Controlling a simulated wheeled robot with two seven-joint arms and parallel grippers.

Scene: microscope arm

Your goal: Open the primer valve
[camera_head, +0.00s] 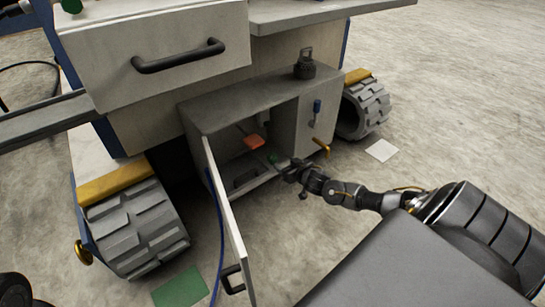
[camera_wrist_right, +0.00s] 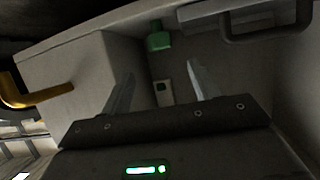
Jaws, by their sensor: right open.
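No part is labelled as the primer valve, so I cannot tell which fitting it is. A green fitting (camera_head: 272,158) sits in the open cabinet (camera_head: 225,122), just left of my right gripper (camera_head: 293,168). In the right wrist view the green fitting (camera_wrist_right: 158,36) is ahead, beyond the fingertips. My right gripper (camera_wrist_right: 160,72) is open with nothing between its fingers. A brass lever (camera_head: 322,147) sticks out from the cabinet's right panel; it shows at the left of the wrist view (camera_wrist_right: 35,92). My left gripper is not in view.
The cabinet door (camera_head: 228,205) stands open at the left, with a black handle (camera_head: 233,279) and a blue hose beside it. An orange part (camera_head: 254,141) is inside. A black fitting (camera_head: 304,65) stands on the cabinet top. Treaded wheels (camera_head: 135,230) flank the cabinet. Floor at right is mostly clear.

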